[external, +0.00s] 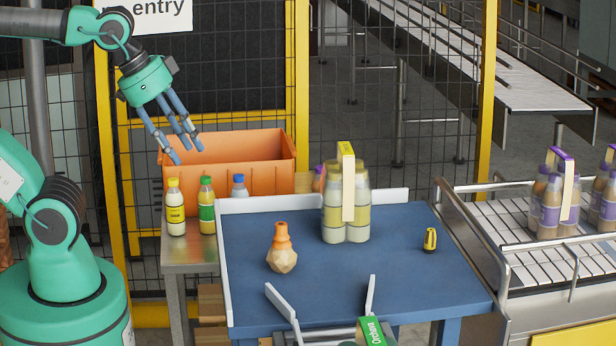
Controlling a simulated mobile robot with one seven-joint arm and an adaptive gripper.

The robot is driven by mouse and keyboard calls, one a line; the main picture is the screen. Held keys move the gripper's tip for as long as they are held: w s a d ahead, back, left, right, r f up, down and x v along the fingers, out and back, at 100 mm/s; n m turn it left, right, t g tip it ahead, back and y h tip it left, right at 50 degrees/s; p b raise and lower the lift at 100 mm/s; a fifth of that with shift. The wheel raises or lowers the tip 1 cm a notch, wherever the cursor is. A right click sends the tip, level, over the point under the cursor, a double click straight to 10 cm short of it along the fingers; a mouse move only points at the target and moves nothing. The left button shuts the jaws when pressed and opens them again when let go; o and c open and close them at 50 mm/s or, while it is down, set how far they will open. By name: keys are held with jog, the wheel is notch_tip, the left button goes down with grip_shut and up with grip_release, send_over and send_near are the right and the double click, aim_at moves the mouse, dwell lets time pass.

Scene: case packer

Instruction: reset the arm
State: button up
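My teal arm stands at the left of the external view. My gripper (186,150) hangs from it, tilted down and to the right, above the left part of the orange crate (250,177). Its long blue-grey fingers are spread apart, and nothing shows between them. The inside of the crate is mostly hidden by its front wall.
Several bottles, including a yellow-capped one (175,208), stand before the crate. The blue table (390,270) holds a faceted orange-topped bottle (281,250), a bottle pack (346,200) and a small yellow-black object (430,240). A conveyor (500,226) lies right.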

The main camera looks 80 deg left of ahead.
notch_tip(320, 180, down, 9)
jog(key=b, duration=0.8)
